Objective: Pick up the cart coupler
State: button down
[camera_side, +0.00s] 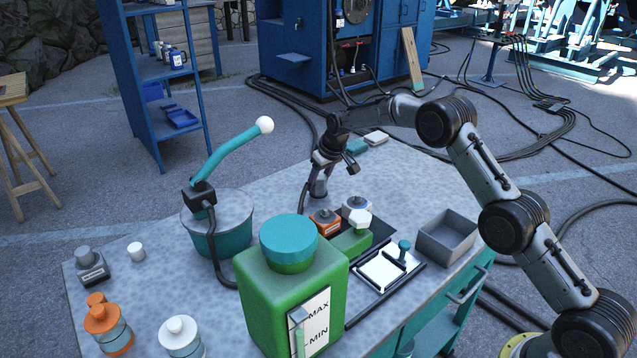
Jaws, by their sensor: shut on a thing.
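My gripper (322,165) points down over the far part of the grey bench. It is shut on a small grey piece with a dark purple upper part, which looks like the cart coupler (319,187). The jaws hide the top of this piece. Its lower end is at or close to the bench top; I cannot tell whether it touches.
A green tank with a teal cap (288,243) stands in front. Orange and white connectors (325,222), a white panel (388,266) and a grey tray (447,238) are to the right.

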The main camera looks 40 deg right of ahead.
jog(key=shift+r, duration=0.15)
jog(key=shift+r, duration=0.5)
notch_tip(320, 180, up, 2)
jog(key=shift+r, duration=0.2)
jog(key=s+a+r, duration=0.1)
jog(key=s+r, duration=1.3)
jog(key=shift+r, duration=0.2)
jog(key=shift+a, duration=0.1)
